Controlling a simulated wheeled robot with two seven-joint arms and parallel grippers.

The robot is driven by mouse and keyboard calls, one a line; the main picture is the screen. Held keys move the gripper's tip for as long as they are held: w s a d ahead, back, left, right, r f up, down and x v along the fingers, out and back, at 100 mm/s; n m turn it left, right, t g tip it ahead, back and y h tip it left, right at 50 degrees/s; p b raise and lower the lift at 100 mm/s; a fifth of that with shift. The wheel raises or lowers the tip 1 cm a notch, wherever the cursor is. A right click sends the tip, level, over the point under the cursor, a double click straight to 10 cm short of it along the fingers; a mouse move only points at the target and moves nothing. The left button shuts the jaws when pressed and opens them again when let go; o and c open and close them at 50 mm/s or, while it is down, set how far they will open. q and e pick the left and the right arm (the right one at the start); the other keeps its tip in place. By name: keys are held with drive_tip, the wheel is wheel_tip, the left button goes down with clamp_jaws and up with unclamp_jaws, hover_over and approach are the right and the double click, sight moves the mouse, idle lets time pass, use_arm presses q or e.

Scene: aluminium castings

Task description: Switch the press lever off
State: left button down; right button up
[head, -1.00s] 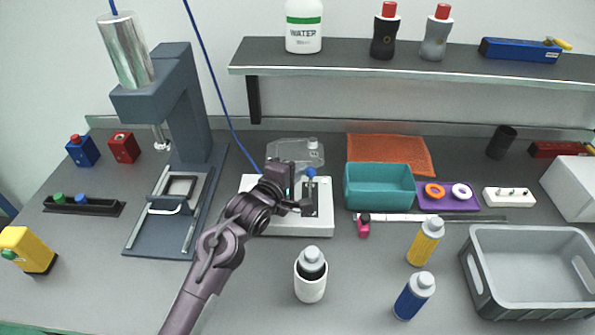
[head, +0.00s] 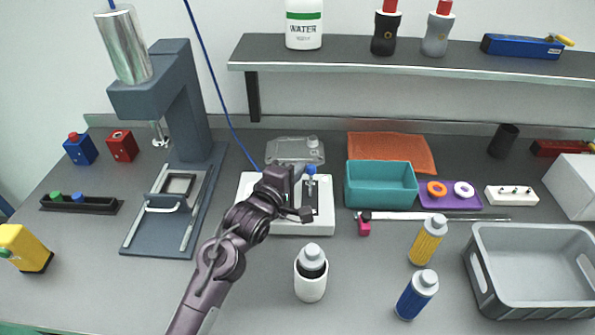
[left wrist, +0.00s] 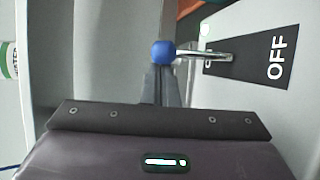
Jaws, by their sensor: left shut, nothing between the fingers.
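The press lever has a blue ball knob (head: 311,170) on a metal rod. It stands on a black plate (head: 311,203) on a white box (head: 318,229). In the left wrist view the blue knob (left wrist: 163,52) is at upper centre. Its rod runs right to the black plate, where a white "OFF" label (left wrist: 277,58) shows. My left gripper (head: 303,186) is at the box, beside the lever. Its fingers (left wrist: 160,80) are shut and empty, their tips close to the knob; I cannot tell whether they touch. My right gripper is out of view.
A clear cover (head: 294,150) lies back behind the box. A teal bin (head: 381,186) stands to the right and the grey press (head: 185,105) to the left. A white bottle (head: 311,284) stands in front of the box. A shelf (head: 430,68) runs above.

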sight(307, 171)
use_arm(q)
drive_tip(key=shift+s+t+b, duration=0.25)
drive_tip(key=shift+t+b, duration=0.05)
drive_tip(key=shift+b, duration=0.05)
drive_tip(key=shift+s+m+t+h, duration=0.25)
drive_tip(key=shift+m+t+h, duration=0.05)
drive_tip(key=shift+t, duration=0.1)
drive_tip(key=shift+s+r+p, duration=0.25)
drive_tip(key=shift+s+p, duration=0.35)
drive_tip(key=shift+s, duration=0.05)
drive_tip(key=shift+s+f+p, duration=0.15)
drive_tip(key=shift+s+p, duration=0.2)
drive_tip(key=shift+p, duration=0.1)
drive_tip(key=shift+s+f+p, duration=0.1)
drive_tip(key=shift+s+p, duration=0.2)
drive_tip(key=shift+p, duration=0.1)
wheel_tip(307, 171, up, 20)
drive_tip(key=p, duration=1.9)
drive_tip(key=shift+p, duration=0.3)
